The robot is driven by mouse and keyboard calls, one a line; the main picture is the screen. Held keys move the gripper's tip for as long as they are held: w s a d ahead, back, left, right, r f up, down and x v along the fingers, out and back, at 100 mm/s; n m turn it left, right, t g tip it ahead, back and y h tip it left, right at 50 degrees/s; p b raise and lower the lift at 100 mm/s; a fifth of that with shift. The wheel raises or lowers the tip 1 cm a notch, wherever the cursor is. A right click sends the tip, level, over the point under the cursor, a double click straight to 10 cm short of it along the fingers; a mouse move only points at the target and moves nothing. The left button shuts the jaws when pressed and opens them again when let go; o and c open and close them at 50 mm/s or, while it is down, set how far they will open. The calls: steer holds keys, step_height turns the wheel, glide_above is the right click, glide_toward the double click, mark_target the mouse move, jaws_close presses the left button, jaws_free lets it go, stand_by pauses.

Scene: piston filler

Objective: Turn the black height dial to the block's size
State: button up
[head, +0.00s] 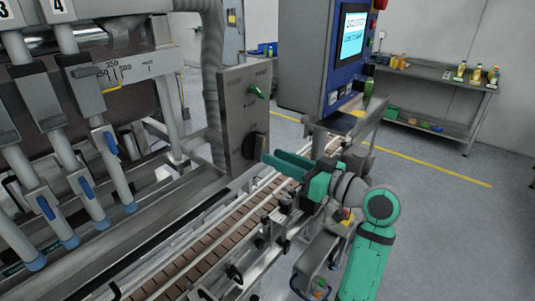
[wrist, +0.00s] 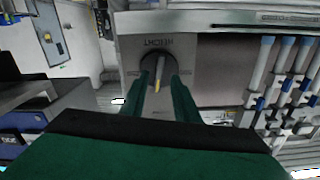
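The black height dial (head: 254,146) is on the lower part of an upright grey panel. In the wrist view the dial (wrist: 149,63) sits under an upside-down HEIGHT label, with a pale bar across its face that has a yellow end. My gripper (head: 272,156) is just right of the dial in the head view, its green fingers pointing at it. In the wrist view my gripper (wrist: 160,80) is open, one finger on each side of the bar, overlapping the dial's lower edge. I cannot tell whether the fingers touch it. I cannot make out the block.
A green-handled switch (head: 257,91) is above the dial on the panel. A brown slatted conveyor (head: 215,248) runs below my gripper. Filling nozzles (head: 85,195) stand at left. A blue control cabinet (head: 316,60) with a screen stands behind. A bench (head: 440,82) with bottles is at back right.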

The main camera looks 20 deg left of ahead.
mark_target(263, 151)
steer(key=shift+x, duration=2)
steer(key=shift+c, duration=0.3)
steer(key=shift+d, duration=0.1)
jaws_close()
